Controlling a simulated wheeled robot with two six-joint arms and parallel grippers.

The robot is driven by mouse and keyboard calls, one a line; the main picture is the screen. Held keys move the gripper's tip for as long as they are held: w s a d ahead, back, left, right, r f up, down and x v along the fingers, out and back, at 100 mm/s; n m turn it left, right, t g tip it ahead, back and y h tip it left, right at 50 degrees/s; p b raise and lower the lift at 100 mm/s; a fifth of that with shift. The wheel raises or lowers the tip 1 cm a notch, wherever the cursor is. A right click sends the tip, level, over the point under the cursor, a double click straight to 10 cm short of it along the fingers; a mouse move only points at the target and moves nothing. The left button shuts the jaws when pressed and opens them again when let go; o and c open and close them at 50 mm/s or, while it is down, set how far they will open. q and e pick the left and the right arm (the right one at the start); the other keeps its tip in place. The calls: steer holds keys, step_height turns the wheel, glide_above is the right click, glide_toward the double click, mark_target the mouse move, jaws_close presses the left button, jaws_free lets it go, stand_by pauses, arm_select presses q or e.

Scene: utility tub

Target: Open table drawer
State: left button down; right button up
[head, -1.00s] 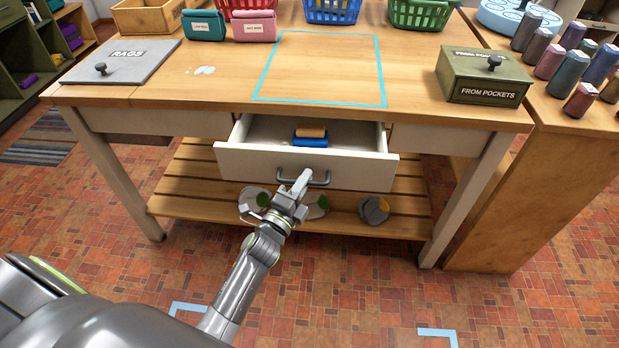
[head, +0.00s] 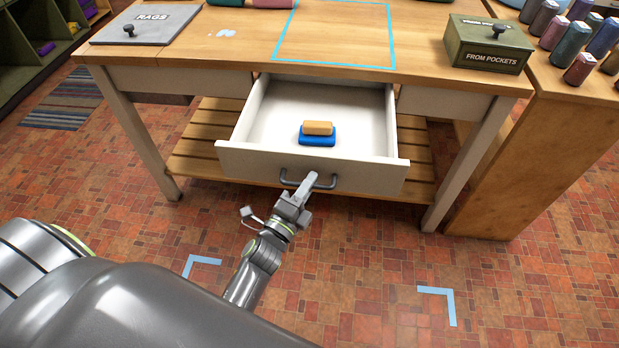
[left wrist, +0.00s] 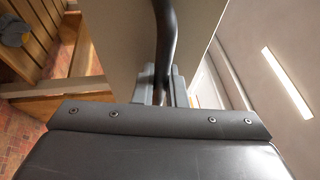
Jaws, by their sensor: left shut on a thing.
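The table drawer (head: 255,163) is pulled well out of the wooden table (head: 420,70), below its front edge. A grey bar handle (head: 324,184) is on its white front. A blue block with a tan block on top (head: 317,133) lies inside the drawer. My left gripper (head: 308,185) is shut on the handle. In the left wrist view, the dark handle bar (left wrist: 165,40) runs between the gripper fingers (left wrist: 160,85), beside the drawer front (left wrist: 118,40). My right gripper is not in view.
On the table are a grey RAGS lid (head: 150,25) at the left and a green FROM POCKETS box (head: 488,45) at the right. A wooden counter (head: 500,180) with thread spools adjoins at right. A slatted shelf (head: 200,150) sits below.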

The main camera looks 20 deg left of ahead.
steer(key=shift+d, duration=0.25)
arm_select(q)
steer(key=c, duration=1.8)
jaws_free()
steer(key=shift+o, duration=0.2)
